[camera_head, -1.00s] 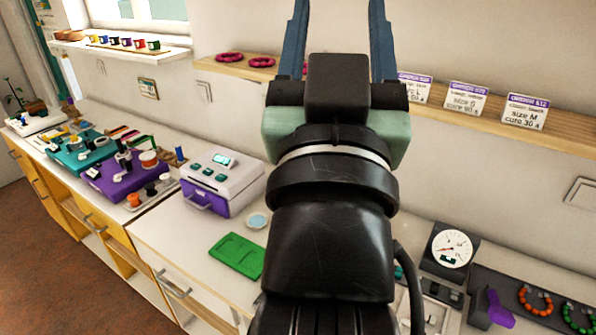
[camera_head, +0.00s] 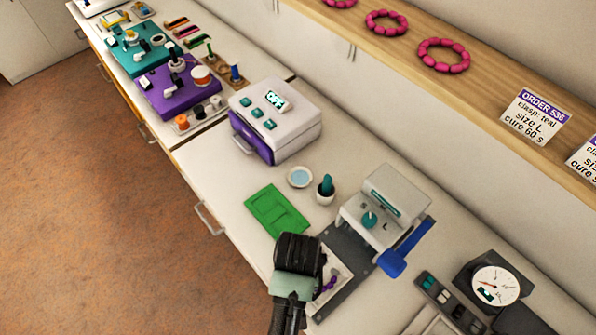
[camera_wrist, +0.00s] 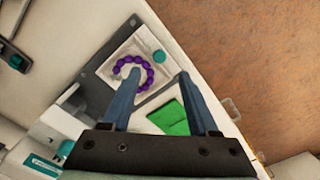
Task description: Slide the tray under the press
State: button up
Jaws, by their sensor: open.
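The press (camera_head: 384,207) is a pale block with a teal knob, a marked dial and a blue lever (camera_head: 405,250), standing on a dark grey base plate (camera_head: 345,243). The pale tray (camera_head: 342,272) lies on the plate in front of the press, partly hidden by my arm in the head view. In the wrist view the tray (camera_wrist: 158,39) carries a curved string of purple beads (camera_wrist: 122,66) and a teal round piece (camera_wrist: 159,57). My gripper (camera_wrist: 154,84) is open above the tray's near part, its blue fingers apart with nothing between them. In the head view the fingertips are hidden.
A green mat (camera_head: 276,211), a small dish (camera_head: 300,177) and a cup with a teal item (camera_head: 326,190) lie left of the press. A white-and-purple box (camera_head: 275,120) stands behind them. A gauge (camera_head: 492,288) stands right. A shelf (camera_head: 470,95) runs along the wall.

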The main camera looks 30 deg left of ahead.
notch_tip(320, 180, down, 9)
jog(key=shift+w+r, duration=0.1)
jog(key=shift+r, duration=0.1)
dwell(0.3)
grip_shut()
jog(key=shift+w, duration=0.1)
dwell(1.2)
